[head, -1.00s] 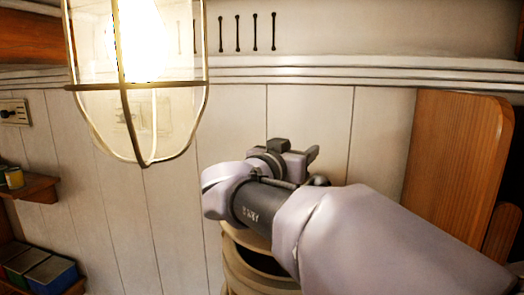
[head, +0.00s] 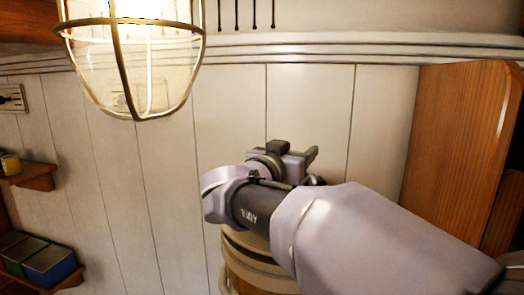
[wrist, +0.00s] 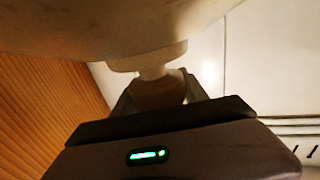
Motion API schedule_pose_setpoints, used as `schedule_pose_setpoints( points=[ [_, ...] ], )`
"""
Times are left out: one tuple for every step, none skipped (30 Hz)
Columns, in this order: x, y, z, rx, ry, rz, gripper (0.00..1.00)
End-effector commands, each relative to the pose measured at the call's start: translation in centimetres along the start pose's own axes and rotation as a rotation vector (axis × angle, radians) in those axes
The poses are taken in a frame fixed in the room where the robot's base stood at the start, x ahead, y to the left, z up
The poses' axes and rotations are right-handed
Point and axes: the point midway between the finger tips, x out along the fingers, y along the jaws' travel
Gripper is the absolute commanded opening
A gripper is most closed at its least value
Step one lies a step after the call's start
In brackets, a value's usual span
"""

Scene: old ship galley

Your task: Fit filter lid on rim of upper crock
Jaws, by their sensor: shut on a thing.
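In the wrist view, the broad pale underside or face of the filter lid (wrist: 140,25) fills the top of the picture. A short stem with a knob (wrist: 155,85) joins it. My gripper (wrist: 158,100) is shut on that knob, with a finger on either side.
A caged lamp (head: 130,65) hangs at upper left. A wooden panel (head: 455,150) stands at the right. Small shelves (head: 35,178) with tins (head: 50,265) are at the far left. The white plank wall (head: 165,180) runs close behind the crock.

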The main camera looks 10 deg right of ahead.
Motion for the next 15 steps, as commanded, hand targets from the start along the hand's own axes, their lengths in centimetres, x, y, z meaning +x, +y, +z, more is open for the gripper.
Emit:
schedule_pose_setpoints(
  points=[
    [-0.02, 0.03, -0.23, 0.001, 0.004, 0.0, 0.0],
    [-0.02, 0.03, -0.22, 0.001, 0.004, 0.0, 0.0],
    [-0.02, 0.03, -0.22, 0.001, 0.004, 0.0, 0.0],
    [-0.02, 0.03, -0.22, 0.001, 0.004, 0.0, 0.0],
    [-0.01, 0.03, -0.22, 0.001, 0.004, 0.0, 0.0],
    [-0.01, 0.03, -0.21, 0.001, 0.004, 0.0, 0.0],
    [-0.02, 0.03, -0.2, 0.001, 0.004, 0.0, 0.0],
    [-0.01, 0.03, -0.18, 0.001, 0.004, 0.0, 0.0],
    [-0.01, 0.03, -0.14, 0.001, 0.004, 0.0, 0.0],
    [-0.02, 0.03, -0.1, 0.001, 0.004, 0.0, 0.0],
    [-0.02, 0.03, -0.05, 0.001, 0.004, 0.0, 0.0],
    [-0.02, 0.03, 0.01, 0.001, 0.004, 0.0, 0.0],
    [-0.01, 0.03, 0.07, 0.001, 0.004, 0.0, 0.0],
    [-0.01, 0.03, 0.12, 0.001, 0.004, 0.0, 0.0],
    [-0.01, 0.03, 0.2, 0.001, 0.004, 0.0, 0.0]
  ],
)
